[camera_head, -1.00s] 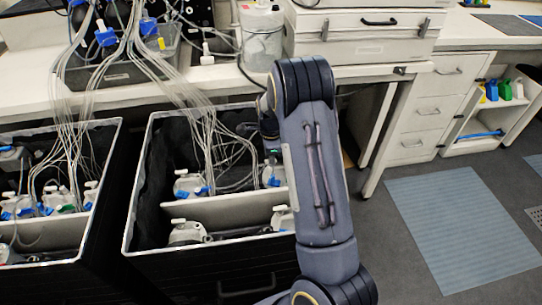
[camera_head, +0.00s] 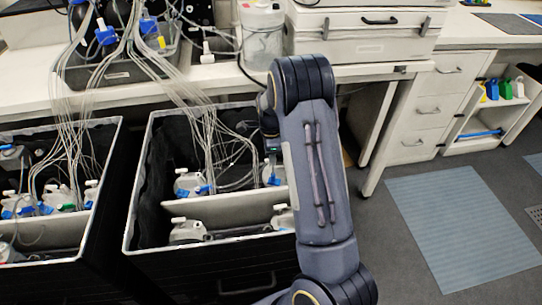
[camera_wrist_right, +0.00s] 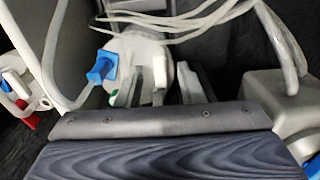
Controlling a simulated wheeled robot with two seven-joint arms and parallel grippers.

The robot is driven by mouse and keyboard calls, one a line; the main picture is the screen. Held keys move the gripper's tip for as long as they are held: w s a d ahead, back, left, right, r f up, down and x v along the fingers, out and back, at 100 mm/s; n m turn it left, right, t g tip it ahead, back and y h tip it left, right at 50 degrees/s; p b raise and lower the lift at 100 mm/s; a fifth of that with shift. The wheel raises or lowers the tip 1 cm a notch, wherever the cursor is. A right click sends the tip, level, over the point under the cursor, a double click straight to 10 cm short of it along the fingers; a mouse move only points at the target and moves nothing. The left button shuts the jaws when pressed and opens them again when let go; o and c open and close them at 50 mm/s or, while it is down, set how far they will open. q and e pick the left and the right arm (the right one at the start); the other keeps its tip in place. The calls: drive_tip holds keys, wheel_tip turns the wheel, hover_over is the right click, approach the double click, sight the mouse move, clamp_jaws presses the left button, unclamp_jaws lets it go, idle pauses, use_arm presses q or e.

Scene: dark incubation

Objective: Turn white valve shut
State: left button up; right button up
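In the right wrist view, a white valve handle (camera_wrist_right: 158,80) stands upright on a white bottle cap (camera_wrist_right: 137,52) with a blue connector (camera_wrist_right: 102,67) at its left. My right gripper (camera_wrist_right: 160,88) has its two fingers apart, one on each side of the white valve. A gap shows beside the handle, and I cannot tell whether either finger touches it. In the head view, my right gripper (camera_head: 273,158) reaches down into the middle bin above a white bottle (camera_head: 272,175), partly hidden by my arm. My left gripper is not in view.
The dark bin (camera_head: 136,205) has a pale divider and holds other bottles, including one with a white valve (camera_head: 188,182). Clear tubes (camera_head: 205,130) hang into it from the bench. Another bin (camera_head: 105,190) stands at left. Open floor lies at right.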

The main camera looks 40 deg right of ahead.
wheel_tip(320, 180, up, 8)
drive_tip(key=shift+f+p, duration=0.25)
drive_tip(key=shift+p, duration=0.15)
idle(0.3)
